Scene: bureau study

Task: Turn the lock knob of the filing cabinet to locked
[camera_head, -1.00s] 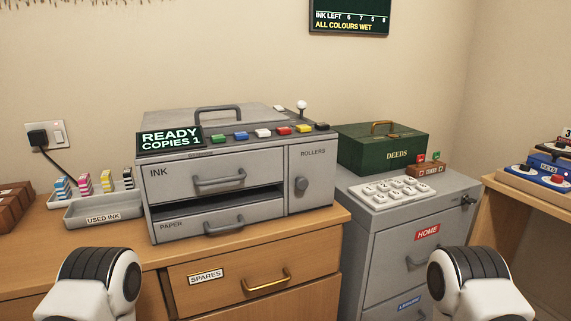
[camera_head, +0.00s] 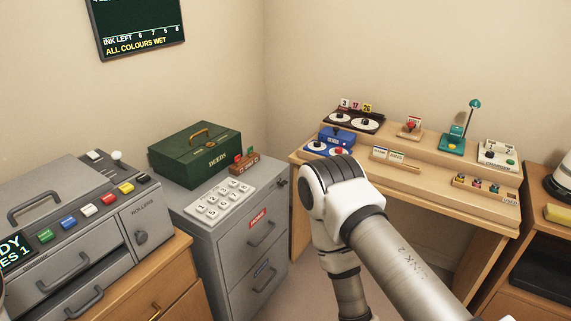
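The grey filing cabinet (camera_head: 209,254) stands left of centre, between the printer and the wooden desk. A small dark lock knob (camera_head: 283,182) sits high at the right end of its front; it is too small to tell which way it is turned. Below it are two drawers, the upper with a red HOME label (camera_head: 257,218) and the lower with a blue label (camera_head: 262,267). My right arm crosses the view right of the cabinet, apart from the knob in the picture, and its gripper is below the frame. My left gripper is out of view.
A green DEEDS box (camera_head: 196,155), a white number keypad (camera_head: 219,199) and a small brown block with red and green tabs (camera_head: 244,162) stand on the cabinet. The grey printer (camera_head: 100,215) is at left. The wooden desk (camera_head: 440,196) at right holds several small devices.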

